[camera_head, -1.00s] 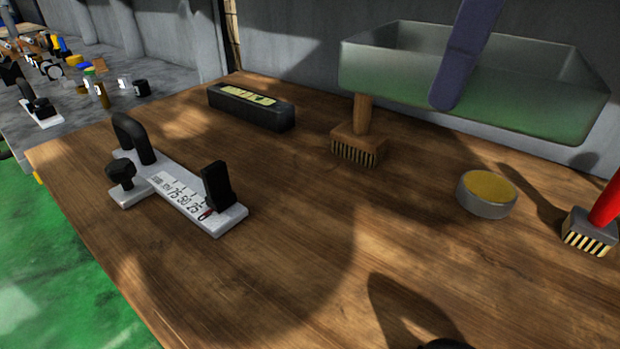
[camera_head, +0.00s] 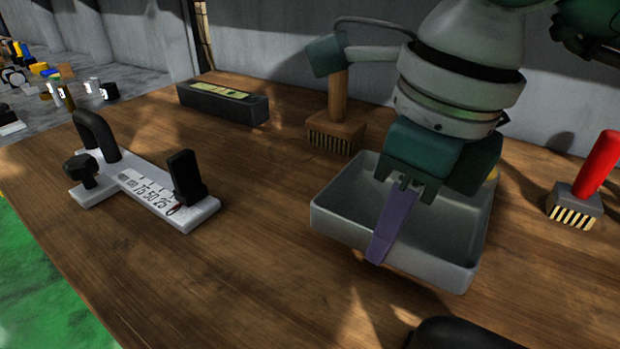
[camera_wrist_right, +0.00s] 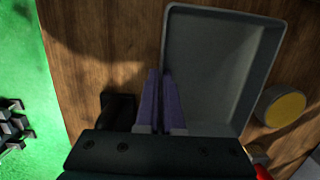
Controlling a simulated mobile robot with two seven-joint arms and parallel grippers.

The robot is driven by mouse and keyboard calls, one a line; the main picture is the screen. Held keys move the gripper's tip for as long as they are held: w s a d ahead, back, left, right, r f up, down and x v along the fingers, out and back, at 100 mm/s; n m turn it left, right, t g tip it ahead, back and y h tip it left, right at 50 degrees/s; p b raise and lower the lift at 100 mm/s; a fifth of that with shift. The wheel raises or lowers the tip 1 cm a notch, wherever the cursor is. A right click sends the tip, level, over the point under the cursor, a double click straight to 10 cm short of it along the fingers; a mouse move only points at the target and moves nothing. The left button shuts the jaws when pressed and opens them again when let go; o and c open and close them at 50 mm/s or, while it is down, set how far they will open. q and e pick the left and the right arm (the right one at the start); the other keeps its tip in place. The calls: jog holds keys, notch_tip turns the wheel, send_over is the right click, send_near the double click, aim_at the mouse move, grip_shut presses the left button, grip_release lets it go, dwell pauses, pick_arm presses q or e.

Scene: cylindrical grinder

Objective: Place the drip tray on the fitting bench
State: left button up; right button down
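The drip tray (camera_head: 330,215) is a grey, shallow, open box in the head view, low over the right-middle of the wooden fitting bench (camera_head: 270,265). I cannot tell whether its underside touches the wood. My right gripper (camera_head: 383,250) reaches down over it with purple fingers at its near wall. In the right wrist view the fingers (camera_wrist_right: 160,88) are close together on either side of the wall of the tray (camera_wrist_right: 225,75), so the gripper is shut on it. The tray looks empty. My left gripper is not in view.
A white gauge with black handles (camera_head: 150,195) stands left of the tray. A yellow-topped tin (camera_wrist_right: 283,105) is just beyond the tray. A black object (camera_head: 460,335) is near the front.

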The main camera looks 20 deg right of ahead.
jog(key=shift+f, duration=1.45)
jog(key=shift+f, duration=0.1)
jog(key=c, duration=1.5)
grip_release()
jog(key=shift+f+b, duration=0.1)
jog(key=shift+b, duration=0.25)
jog(key=o, duration=0.5)
jog(key=shift+c, duration=0.2)
jog(key=shift+r+p, duration=0.35)
jog(key=r, duration=0.4)
jog(key=s+r, duration=0.1)
jog(key=r, duration=0.2)
jog(key=d+r+p, duration=0.1)
jog(key=r, duration=0.3)
jog(key=shift+s+r, duration=0.25)
jog(key=shift+r, duration=0.05)
